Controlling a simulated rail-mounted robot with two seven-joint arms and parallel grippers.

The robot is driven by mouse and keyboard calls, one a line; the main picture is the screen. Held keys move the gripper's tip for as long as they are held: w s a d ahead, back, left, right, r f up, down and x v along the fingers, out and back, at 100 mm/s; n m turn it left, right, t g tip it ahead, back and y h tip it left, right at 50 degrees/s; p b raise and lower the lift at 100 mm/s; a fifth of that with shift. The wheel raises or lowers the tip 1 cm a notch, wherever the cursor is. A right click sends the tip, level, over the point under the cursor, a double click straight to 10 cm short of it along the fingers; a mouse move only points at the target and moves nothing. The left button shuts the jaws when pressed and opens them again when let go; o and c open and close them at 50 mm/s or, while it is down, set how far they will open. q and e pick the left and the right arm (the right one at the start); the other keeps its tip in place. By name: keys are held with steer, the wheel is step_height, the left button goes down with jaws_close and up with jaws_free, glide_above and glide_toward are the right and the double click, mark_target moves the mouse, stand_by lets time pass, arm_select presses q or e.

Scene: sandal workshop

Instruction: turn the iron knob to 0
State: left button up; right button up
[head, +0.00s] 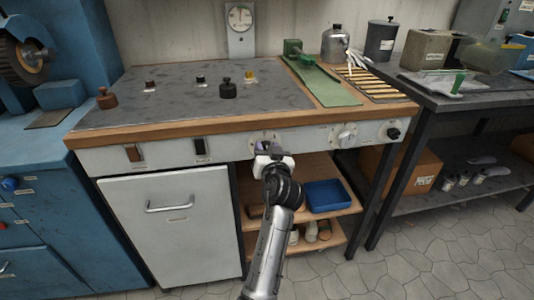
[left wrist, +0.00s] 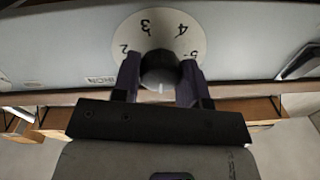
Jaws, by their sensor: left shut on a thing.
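The iron knob (left wrist: 160,66) is dark and round, at the centre of a pale dial (left wrist: 128,34) on the bench's front panel. In the left wrist view the dial digits 2, 3, 4 and 5 show upside down, with an inverted IRON label (left wrist: 99,79) beside it. A small white mark on the knob faces the bottom of that picture. My left gripper (left wrist: 160,80) is shut on the knob, one finger on each side. The fingers hide the lower dial, and no 0 is readable. In the head view my left gripper (head: 268,148) covers most of the dial.
Two more knobs, one pale (head: 347,135) and one black (head: 393,134), sit right along the panel. Two switches (head: 134,153) are to the left. A shelf with a blue tray (head: 328,195) lies below. The grey bench top (head: 180,105) holds small weights.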

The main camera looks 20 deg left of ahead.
arm_select(q)
steer(key=shift+f+n, duration=0.1)
steer(key=shift+n, duration=0.2)
stand_by(0.4)
steer(key=o, duration=0.9)
